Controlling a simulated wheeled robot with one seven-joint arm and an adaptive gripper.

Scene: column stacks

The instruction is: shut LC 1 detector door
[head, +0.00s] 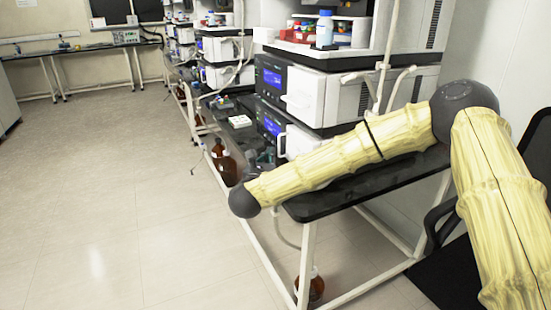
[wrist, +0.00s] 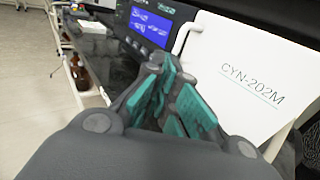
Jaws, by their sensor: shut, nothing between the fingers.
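In the wrist view a white door panel (wrist: 250,75) marked CYN-202M stands right of a dark front with a blue display (wrist: 150,28). My gripper (wrist: 172,78) is shut and empty, its teal-padded fingers in front of the panel's lower left part. I cannot tell whether they touch it. In the head view two stacked units each have a white door, an upper one (head: 304,94) and a lower one (head: 297,141). My gripper (head: 254,162) is beside the lower unit, partly hidden by my arm. Whether the lower door is ajar is unclear.
The black bench top (head: 340,190) runs under the stack. A small white box (head: 240,121) lies on the bench to the left. Brown bottles (head: 226,165) stand below the bench. A blue-capped bottle (head: 325,30) stands on top. The floor at left is clear.

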